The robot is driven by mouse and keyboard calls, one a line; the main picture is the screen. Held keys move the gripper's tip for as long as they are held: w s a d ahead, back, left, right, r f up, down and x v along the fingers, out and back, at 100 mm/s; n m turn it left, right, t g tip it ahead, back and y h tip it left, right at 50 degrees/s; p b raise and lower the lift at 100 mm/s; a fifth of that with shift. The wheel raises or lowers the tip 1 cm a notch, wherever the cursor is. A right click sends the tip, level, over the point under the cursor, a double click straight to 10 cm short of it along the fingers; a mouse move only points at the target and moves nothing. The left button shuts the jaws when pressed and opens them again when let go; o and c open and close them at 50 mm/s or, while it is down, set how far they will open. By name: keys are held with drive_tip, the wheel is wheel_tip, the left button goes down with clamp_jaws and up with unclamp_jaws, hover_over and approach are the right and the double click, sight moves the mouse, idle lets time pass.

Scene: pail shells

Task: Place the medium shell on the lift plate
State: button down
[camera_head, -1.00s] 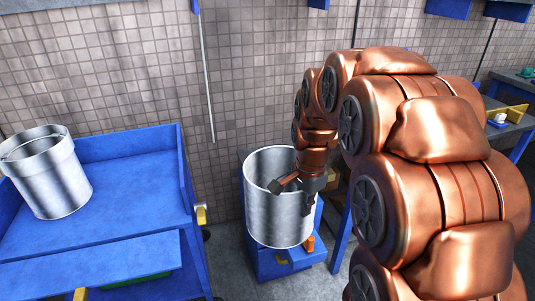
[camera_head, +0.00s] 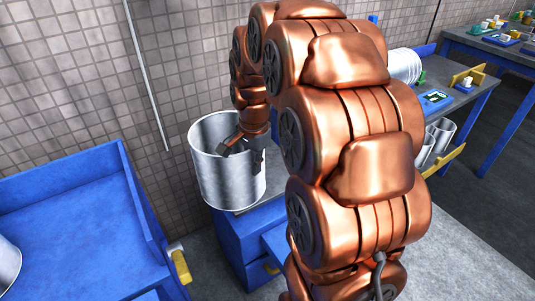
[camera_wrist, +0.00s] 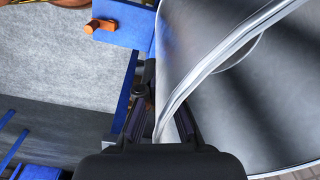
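A large open metal shell (camera_head: 215,180) stands upright at or just above a blue stand (camera_head: 236,240); whether its base touches is unclear. I cannot tell for sure from its size that it is the medium shell. My gripper (camera_head: 242,147) is at its near right rim. In the wrist view the shell's bright rim (camera_wrist: 215,62) runs down between the two close fingers of my gripper (camera_wrist: 160,120), one on each side of the wall, so it looks shut on the rim. Another shell (camera_head: 8,265) is partly in view at the lower left. The lift plate cannot be made out for certain.
A blue cart (camera_head: 75,215) with raised sides is at left, and a tiled wall behind. Several metal shells are by the right table (camera_head: 470,100); one lies on top (camera_head: 404,66). An orange handle (camera_wrist: 100,25) shows on blue structure. Open floor (camera_head: 460,240) lies at right.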

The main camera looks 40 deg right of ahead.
drive_tip(key=w+d+f, duration=0.2)
drive_tip(key=d, duration=0.4)
drive_tip(key=w+d+f, duration=0.2)
drive_tip(key=d, duration=0.4)
drive_tip(key=shift+w+f, duration=0.2)
drive_tip(key=shift+f, duration=0.25)
drive_tip(key=c, duration=1.3)
unclamp_jaws()
drive_tip(key=shift+s+r, duration=0.15)
drive_tip(key=shift+r, duration=6)
